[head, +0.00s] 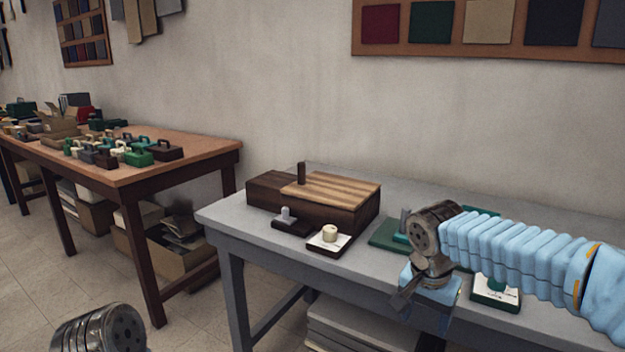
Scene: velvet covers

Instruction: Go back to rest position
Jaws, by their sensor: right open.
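My right arm, in a light blue sleeve, reaches in from the right over the grey table (230,213). My right gripper (424,303) hangs at the table's front edge with its fingers pointing down. It is open, and I see nothing held between the fingers. A round metal joint of my left arm shows at the bottom left; its fingers are out of the picture.
A dark wooden box (330,208) with a striped lid stands on the grey table. Small blocks on dark bases (329,240) sit before it. Green pieces (387,236) are partly hidden by my right arm. A brown table (190,143) with many handled blocks stands left.

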